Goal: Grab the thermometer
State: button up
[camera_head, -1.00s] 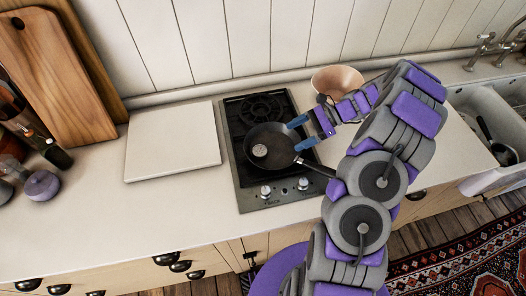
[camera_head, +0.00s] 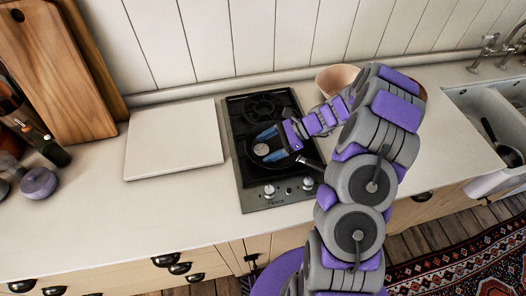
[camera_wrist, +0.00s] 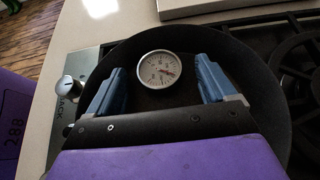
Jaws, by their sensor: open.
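The thermometer (camera_wrist: 161,69) is a small round dial with a white face and a metal rim. It lies in a black frying pan (camera_wrist: 150,42) on the stove, and it also shows in the head view (camera_head: 262,149). My gripper (camera_wrist: 163,82) is open, with its two blue fingers on either side of the near part of the dial. A gap shows between each finger and the dial. In the head view my gripper (camera_head: 268,146) reaches over the pan from the right, hiding much of the pan.
The black stove (camera_head: 230,110) has knobs along its front. A white board (camera_head: 173,140) lies to its left, and a copper-coloured bowl (camera_head: 335,78) stands behind my arm. Wooden boards (camera_head: 55,80) lean on the wall at left. The sink (camera_head: 480,105) is at right.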

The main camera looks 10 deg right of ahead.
jog(key=shift+s+d+f, duration=0.2)
jog(key=shift+f, duration=0.1)
jog(key=c, duration=1.3)
jog(key=shift+o, duration=0.2)
jog(key=shift+r, duration=0.15)
